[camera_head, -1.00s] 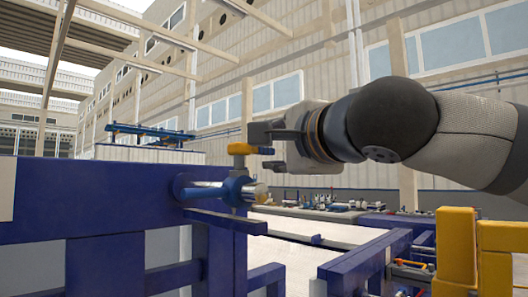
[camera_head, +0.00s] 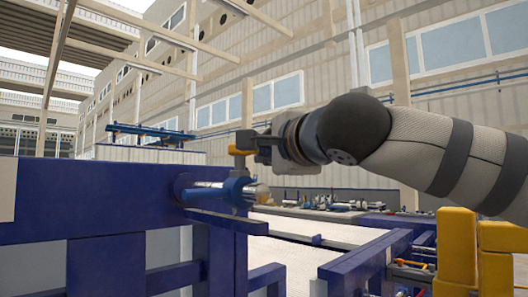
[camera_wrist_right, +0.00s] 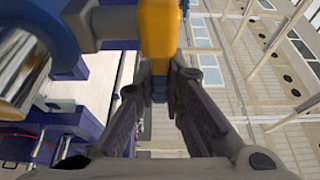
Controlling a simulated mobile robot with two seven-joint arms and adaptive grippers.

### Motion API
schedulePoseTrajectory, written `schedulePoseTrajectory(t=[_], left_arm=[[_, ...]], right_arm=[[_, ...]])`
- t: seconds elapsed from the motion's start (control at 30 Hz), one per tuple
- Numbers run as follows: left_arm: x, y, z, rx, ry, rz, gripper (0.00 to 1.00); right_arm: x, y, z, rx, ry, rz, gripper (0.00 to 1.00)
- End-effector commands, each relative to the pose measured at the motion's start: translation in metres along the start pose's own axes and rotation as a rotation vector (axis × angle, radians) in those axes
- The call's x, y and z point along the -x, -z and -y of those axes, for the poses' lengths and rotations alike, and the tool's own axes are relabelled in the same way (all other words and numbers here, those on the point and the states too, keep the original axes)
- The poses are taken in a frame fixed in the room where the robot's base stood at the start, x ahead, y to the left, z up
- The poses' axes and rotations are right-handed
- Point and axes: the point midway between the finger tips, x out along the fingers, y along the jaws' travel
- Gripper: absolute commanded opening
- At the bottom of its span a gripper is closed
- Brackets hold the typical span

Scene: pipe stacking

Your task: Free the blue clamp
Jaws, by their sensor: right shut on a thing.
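My right gripper (camera_head: 252,146) reaches in from the right and is shut on the yellow handle. The blue clamp body (camera_wrist_right: 55,30) shows at the upper left there, beside the metal rod end (camera_wrist_right: 20,75). My left gripper is out of view.
A blue rail (camera_head: 365,258) and yellow blocks (camera_head: 458,255) stand at the lower right. A bench with small parts (camera_head: 330,208) lies behind. The space above the clamp looks open.

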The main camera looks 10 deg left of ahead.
Motion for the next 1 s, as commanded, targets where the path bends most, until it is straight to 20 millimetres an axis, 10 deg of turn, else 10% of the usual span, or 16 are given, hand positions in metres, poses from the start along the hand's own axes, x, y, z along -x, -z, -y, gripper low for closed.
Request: schedulePoseTrajectory(t=[1.0], left_arm=[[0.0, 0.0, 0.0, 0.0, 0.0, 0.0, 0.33]], right_arm=[[0.038, -0.001, 0.001, 0.001, 0.004, -0.723, 0.0]])
